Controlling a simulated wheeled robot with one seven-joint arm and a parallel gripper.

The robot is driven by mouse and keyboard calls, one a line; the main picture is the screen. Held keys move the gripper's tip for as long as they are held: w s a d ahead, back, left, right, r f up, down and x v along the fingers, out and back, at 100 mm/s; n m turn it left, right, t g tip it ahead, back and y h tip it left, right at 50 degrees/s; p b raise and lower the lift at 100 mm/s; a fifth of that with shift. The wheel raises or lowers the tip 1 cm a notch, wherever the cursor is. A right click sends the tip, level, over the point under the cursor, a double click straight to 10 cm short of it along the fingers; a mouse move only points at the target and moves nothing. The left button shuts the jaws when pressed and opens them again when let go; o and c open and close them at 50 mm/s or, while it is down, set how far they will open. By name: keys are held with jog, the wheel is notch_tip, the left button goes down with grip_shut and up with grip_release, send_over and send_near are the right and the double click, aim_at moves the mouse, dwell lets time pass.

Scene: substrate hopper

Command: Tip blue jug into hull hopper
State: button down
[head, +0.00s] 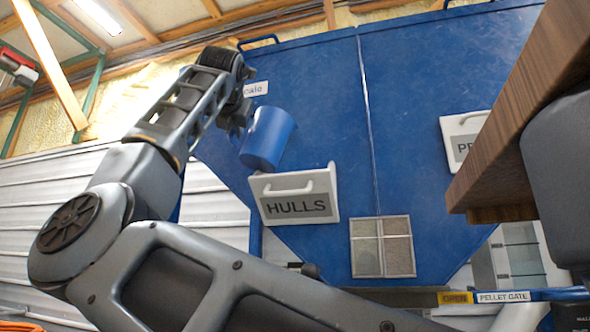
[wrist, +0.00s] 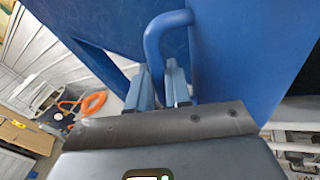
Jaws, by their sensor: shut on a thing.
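The blue jug (head: 268,138) is in the air in front of the blue hopper in the head view, its upper end leaning a little right. My gripper (head: 237,127) is at the jug's left side, shut on its handle. In the wrist view the fingers (wrist: 160,86) close around the blue handle (wrist: 154,40). The jug's contents and the hopper's opening are hidden from this low angle.
The large blue hopper body (head: 320,90) stands right behind the jug. A second white labelled front (head: 465,135) is partly hidden by a wooden board (head: 530,110) at right. A mesh window (head: 382,247) and a PELLET GATE bar (head: 510,296) are lower down.

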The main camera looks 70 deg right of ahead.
notch_tip(320, 180, up, 4)
jog(key=m+p, duration=0.3)
jog(key=shift+w+f+y, duration=0.1)
jog(key=shift+f+y, duration=0.05)
jog(key=shift+y, duration=0.15)
jog(key=m, duration=0.1)
jog(key=m+p, duration=0.1)
jog(key=r, duration=0.1)
jog(key=shift+s+d+m+y, duration=0.25)
jog(key=shift+s+m+y, duration=0.15)
jog(key=m, duration=0.1)
jog(key=s+d+m, duration=0.1)
jog(key=shift+s+r+m+t+y, duration=0.1)
jog(key=shift+s+m+t+y, duration=0.2)
jog(key=shift+t, duration=0.1)
jog(key=shift+s+d+m+y, duration=0.3)
jog(key=shift+s+m, duration=0.1)
jog(key=shift+m, duration=0.1)
jog(key=s+d+m, duration=0.1)
jog(key=s+d+m+t, duration=0.1)
jog(key=s+m, duration=0.1)
jog(key=s+d+m, duration=0.1)
jog(key=shift+s+d+f+t+y, duration=0.3)
jog(key=shift+s+f+y, duration=0.05)
jog(key=shift+s+y, duration=0.05)
jog(key=shift+s+d+r+m, duration=0.2)
jog(key=shift+s+d+m, duration=0.35)
jog(key=shift+m, duration=0.25)
jog(key=shift+a, duration=0.1)
